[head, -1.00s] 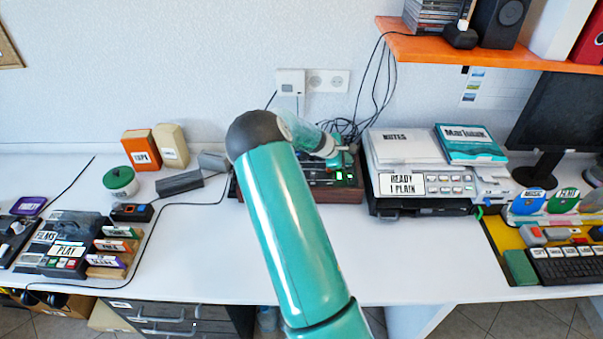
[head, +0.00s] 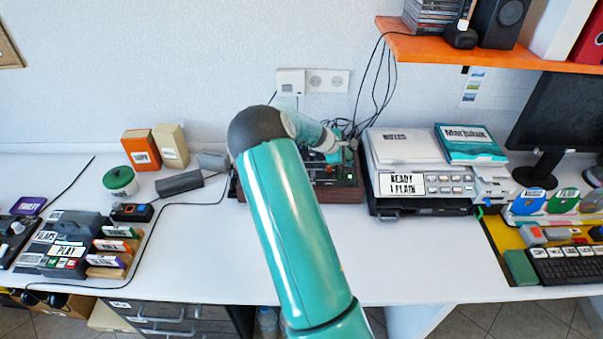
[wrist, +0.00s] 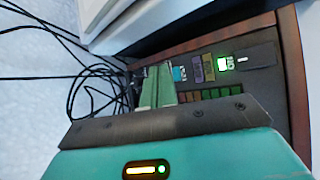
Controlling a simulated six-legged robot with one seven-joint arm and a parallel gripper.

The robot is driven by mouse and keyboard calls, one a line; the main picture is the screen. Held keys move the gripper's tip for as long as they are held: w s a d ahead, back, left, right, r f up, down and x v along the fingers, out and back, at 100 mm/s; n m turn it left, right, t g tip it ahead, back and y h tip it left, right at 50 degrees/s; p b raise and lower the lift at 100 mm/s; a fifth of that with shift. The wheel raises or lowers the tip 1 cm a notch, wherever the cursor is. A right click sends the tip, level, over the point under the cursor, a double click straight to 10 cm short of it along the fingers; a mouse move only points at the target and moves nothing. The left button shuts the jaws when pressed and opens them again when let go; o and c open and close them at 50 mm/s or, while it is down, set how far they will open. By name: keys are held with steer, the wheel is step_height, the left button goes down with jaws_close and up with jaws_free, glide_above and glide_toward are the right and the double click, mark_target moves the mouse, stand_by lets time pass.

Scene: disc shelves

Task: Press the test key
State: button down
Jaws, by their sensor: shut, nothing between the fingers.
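The wood-sided dark device (head: 345,196) stands at the back of the desk, half hidden by my arm. In the wrist view its panel (wrist: 262,92) carries a lit green key or window (wrist: 224,63), small coloured labels (wrist: 203,68), a teal label (wrist: 180,74) and a row of dim red and green keys (wrist: 215,93). I cannot read which is the test key. My gripper (wrist: 157,72) is shut and empty, its green fingers over the panel's left end beside the teal label. I cannot tell whether the tips touch the panel.
Black cables (head: 372,105) hang and coil behind the device. A grey machine labelled READY / PLAIN (head: 425,186) stands close on its right. A dark grey block (head: 180,183) lies on its left.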

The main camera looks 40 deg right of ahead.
steer(key=shift+r, duration=2.8)
steer(key=s+a+r+m+t+y, duration=0.1)
steer(key=a+r+m+y, duration=0.1)
steer(key=a+r, duration=0.5)
steer(key=s+a+r+m+t+y, duration=0.2)
steer(key=a+r, duration=0.1)
steer(key=a, duration=0.9)
steer(key=s+a+r+m+t+y, duration=0.1)
steer(key=a+r+m+y, duration=0.1)
steer(key=a+r, duration=0.5)
steer(key=s+a+r+m+t+y, duration=0.1)
steer(key=s+a, duration=0.7)
steer(key=a, duration=0.4)
steer(key=s+a+r+m+t+y, duration=0.1)
steer(key=s+a+y, duration=0.1)
steer(key=s+a, duration=0.7)
steer(key=a, duration=0.3)
steer(key=shift+r, duration=0.4)
steer(key=shift+s, duration=0.1)
